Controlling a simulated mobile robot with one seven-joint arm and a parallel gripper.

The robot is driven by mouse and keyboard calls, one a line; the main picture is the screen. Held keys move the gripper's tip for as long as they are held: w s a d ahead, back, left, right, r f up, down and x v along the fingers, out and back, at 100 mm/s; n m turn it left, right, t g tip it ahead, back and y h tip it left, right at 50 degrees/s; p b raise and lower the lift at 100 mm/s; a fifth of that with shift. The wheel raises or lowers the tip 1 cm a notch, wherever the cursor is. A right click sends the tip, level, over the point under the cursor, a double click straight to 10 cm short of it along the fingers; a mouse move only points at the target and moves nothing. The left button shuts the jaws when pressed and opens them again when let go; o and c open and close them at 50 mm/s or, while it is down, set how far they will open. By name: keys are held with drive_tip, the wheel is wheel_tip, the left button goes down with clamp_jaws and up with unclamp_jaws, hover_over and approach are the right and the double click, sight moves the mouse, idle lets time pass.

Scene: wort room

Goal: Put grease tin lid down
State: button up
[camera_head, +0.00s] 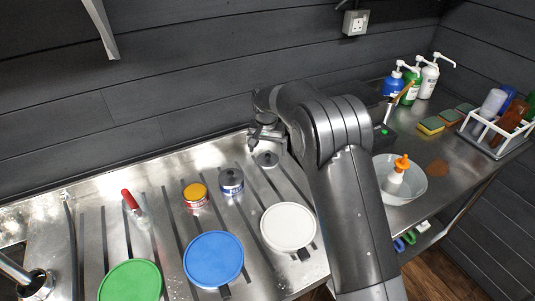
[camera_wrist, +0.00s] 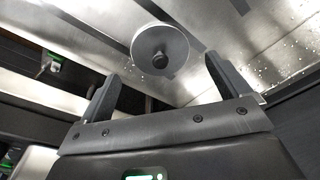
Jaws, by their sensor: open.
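A small round grey lid (camera_head: 268,159) with a dark knob lies on the ribbed steel draining surface near the back wall. It also shows in the wrist view (camera_wrist: 174,40), knob facing the camera, beyond the gap between my fingertips. My gripper (camera_head: 263,135) is just above the lid in the head view. In the wrist view my gripper (camera_wrist: 162,68) is open, its two fingers apart with nothing between them. A blue-and-white tin (camera_head: 231,182) with a grey top stands in front and left of the lid. I cannot tell which tin is the grease tin.
A yellow-topped red tin (camera_head: 196,195) stands left of the blue tin. Large green (camera_head: 131,281), blue (camera_head: 213,259) and white (camera_head: 288,227) round lids lie in front. A red-handled tool (camera_head: 131,201) is further left. A bowl with a bottle (camera_head: 412,187) stands right of my arm.

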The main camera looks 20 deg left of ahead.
sight(268, 163)
wheel_tip(268, 163, up, 9)
drive_tip(key=s, duration=0.1)
drive_tip(key=shift+f, duration=0.2)
drive_tip(key=shift+d, duration=0.1)
drive_tip(key=s+d+r+t, duration=0.1)
drive_tip(key=s+d+r, duration=0.35)
drive_tip(key=d, duration=0.35)
drive_tip(key=s+d+r, duration=0.4)
drive_tip(key=d+r, duration=0.2)
drive_tip(key=d, duration=0.3)
drive_tip(key=s+d+r+t, duration=0.1)
drive_tip(key=s+d+r, duration=0.3)
drive_tip(key=d+r, duration=0.3)
drive_tip(key=s+d+f+t, duration=0.1)
drive_tip(key=s+d+f, duration=0.1)
drive_tip(key=s+d, duration=0.5)
drive_tip(key=s+d+f+m+t, duration=0.1)
drive_tip(key=s+d+f, duration=0.2)
drive_tip(key=s+d, duration=0.4)
drive_tip(key=s, duration=0.8)
drive_tip(key=shift+s+d, duration=0.25)
drive_tip(key=shift+d, duration=0.05)
